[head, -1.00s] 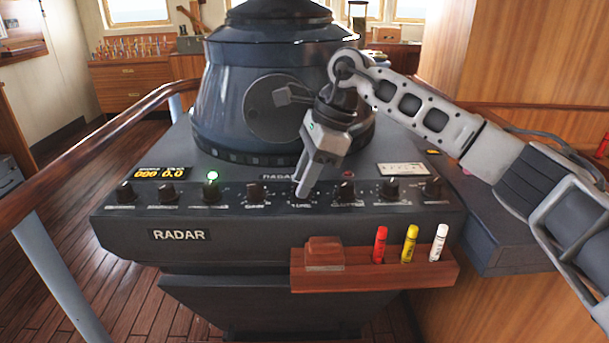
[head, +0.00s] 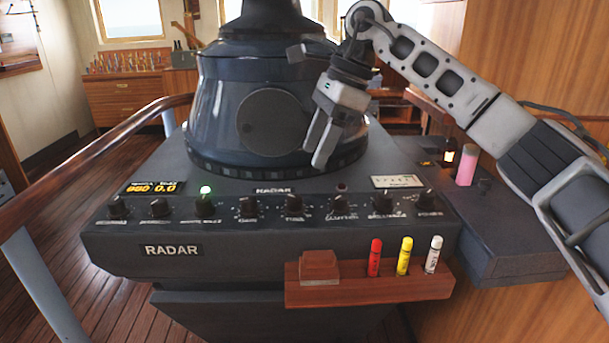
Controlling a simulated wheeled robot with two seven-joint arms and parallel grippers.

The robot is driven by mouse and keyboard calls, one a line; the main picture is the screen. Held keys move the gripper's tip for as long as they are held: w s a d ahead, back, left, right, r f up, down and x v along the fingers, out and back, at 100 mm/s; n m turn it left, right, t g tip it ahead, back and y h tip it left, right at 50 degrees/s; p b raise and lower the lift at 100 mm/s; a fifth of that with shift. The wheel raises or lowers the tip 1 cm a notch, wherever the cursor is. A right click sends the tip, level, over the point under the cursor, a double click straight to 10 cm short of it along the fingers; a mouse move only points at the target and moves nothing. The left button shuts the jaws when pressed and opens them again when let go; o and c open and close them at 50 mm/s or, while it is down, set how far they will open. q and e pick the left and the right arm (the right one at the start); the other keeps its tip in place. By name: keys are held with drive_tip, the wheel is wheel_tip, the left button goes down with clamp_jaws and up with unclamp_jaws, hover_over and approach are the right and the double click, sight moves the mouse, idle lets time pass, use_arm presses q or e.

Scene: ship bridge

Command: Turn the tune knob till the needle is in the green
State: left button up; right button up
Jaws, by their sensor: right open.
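The tune knob (head: 294,204) is a small black knob in the middle of the radar console's front row, with its label below it. My right gripper (head: 316,155) is open and empty, above and behind the knob and apart from it. The tuning meter (head: 397,181) is a small pale dial at the right of the panel. Its needle is too small to read here, and I cannot tell whether it is in the green. My left gripper is not in view.
Other knobs, such as the clutter knob (head: 337,205) and the gain knob (head: 247,206), stand close on both sides. A green lamp (head: 205,190) is lit. A wooden holder (head: 345,291) with red, yellow and white markers juts from the console front. A pink cylinder (head: 466,166) stands at right.

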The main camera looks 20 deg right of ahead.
drive_tip(key=v, duration=0.7)
idle(0.3)
